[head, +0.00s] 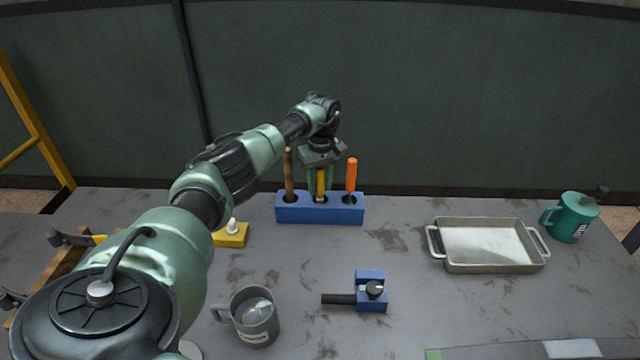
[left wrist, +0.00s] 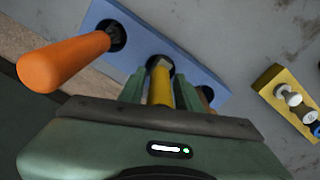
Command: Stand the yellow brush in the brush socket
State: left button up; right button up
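The yellow brush (head: 320,183) is upright at the middle hole of the blue socket block (head: 320,213). In the left wrist view the yellow handle (left wrist: 161,84) sits between the fingers of my left gripper (left wrist: 161,90), over the middle hole of the block (left wrist: 200,72). My left gripper (head: 320,178) is above the block, its fingers shut around the handle. How deep the lower end sits is hidden. A brown-handled tool (head: 289,175) stands in the left hole and an orange-handled one (head: 351,175) in the right hole. My right gripper is not in view.
A grey mug (head: 254,318), a blue block with a black handle (head: 370,290) and a yellow block (head: 231,236) lie in front. A metal tray (head: 488,268) and a teal mug (head: 571,217) stand at right.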

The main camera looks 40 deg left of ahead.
pick_arm(q)
jog(key=shift+o, duration=0.7)
